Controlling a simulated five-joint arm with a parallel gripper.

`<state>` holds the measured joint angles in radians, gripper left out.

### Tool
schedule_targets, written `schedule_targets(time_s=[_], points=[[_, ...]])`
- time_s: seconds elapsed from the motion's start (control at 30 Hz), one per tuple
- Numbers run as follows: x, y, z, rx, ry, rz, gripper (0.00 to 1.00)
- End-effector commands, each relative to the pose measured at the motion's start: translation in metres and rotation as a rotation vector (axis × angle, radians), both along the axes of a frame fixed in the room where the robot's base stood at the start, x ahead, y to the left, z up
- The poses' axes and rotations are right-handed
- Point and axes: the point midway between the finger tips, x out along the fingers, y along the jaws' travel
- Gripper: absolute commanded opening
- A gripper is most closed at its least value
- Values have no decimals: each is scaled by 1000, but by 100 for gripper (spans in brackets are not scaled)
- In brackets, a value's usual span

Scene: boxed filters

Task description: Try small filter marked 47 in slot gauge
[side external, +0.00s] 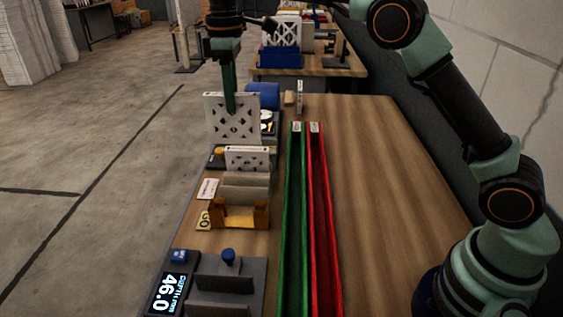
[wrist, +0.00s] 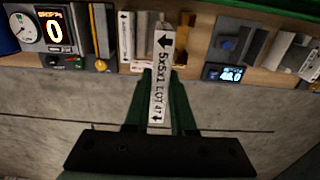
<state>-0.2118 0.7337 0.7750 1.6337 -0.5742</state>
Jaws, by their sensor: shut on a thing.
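The small filter (side external: 215,106) is a thin white square with a lattice face. My gripper (side external: 231,108) is shut on it and holds it upright by its upper part, near the far left of the bench. In the wrist view the filter's edge (wrist: 161,62) reads 5x5x1 LOT 47 with arrows, between my green fingers (wrist: 161,80). The filter's lower edge is partly hidden.
A second white filter (side external: 247,152) stands between the held one and the orange holder. A grey fixture (side external: 222,285) with a display reading 46.0 (side external: 170,292) is in front. Green (side external: 293,210) and red (side external: 320,210) channels run alongside. The bench to their right is clear.

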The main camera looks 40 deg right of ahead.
Motion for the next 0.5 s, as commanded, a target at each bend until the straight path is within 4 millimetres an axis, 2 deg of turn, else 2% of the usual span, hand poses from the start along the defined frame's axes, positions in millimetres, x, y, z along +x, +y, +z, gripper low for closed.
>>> schedule_targets(time_s=[0.2, 0.5], points=[[-25, 26, -25, -1, 1, 3, 0], [-50, 42, -48, 1, -1, 0, 0]])
